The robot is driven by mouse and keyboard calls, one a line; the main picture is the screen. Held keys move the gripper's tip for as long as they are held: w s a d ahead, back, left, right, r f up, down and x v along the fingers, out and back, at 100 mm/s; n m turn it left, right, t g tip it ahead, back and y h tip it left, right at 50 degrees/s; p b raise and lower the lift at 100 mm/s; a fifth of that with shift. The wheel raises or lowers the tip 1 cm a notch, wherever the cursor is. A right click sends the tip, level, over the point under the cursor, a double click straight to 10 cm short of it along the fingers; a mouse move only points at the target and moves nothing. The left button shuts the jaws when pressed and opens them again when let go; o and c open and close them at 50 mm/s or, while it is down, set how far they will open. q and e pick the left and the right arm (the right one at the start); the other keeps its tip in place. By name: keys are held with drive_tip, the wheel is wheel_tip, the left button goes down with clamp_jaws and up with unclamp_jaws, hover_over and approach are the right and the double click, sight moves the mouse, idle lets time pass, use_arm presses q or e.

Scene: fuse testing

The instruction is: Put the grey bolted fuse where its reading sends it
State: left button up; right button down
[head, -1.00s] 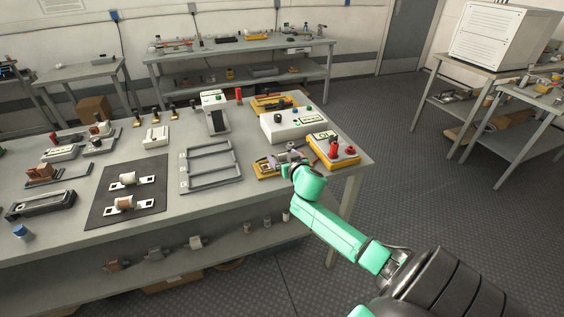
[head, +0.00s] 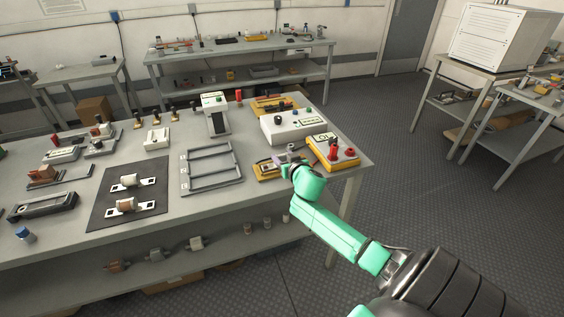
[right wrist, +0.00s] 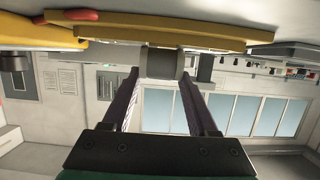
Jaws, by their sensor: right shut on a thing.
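The grey bolted fuse (right wrist: 163,62) shows as a grey cylinder between the fingertips in the right wrist view. My right gripper (right wrist: 160,80) is shut on it, close to a yellow-edged fixture. In the head view my right gripper (head: 284,161) is over the yellow-based fixture (head: 268,173) at the table's right front; it hides most of the fuse. I cannot tell whether the fuse touches the fixture. The yellow meter (head: 345,160) beside it has a display (head: 322,138) with large dark letters, seemingly "LOW". My left gripper is not in view.
A grey divided tray (head: 183,180) lies left of the fixture. A black mat (head: 100,200) holds a white-bodied and a brown-bodied fuse. A white box (head: 285,130) stands behind the fixture. Several devices fill the table's left side.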

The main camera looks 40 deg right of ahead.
sight(283, 160)
wheel_tip(283, 160, up, 10)
drive_tip(key=p, duration=0.8)
drive_tip(key=shift+f, duration=0.25)
idle(0.8)
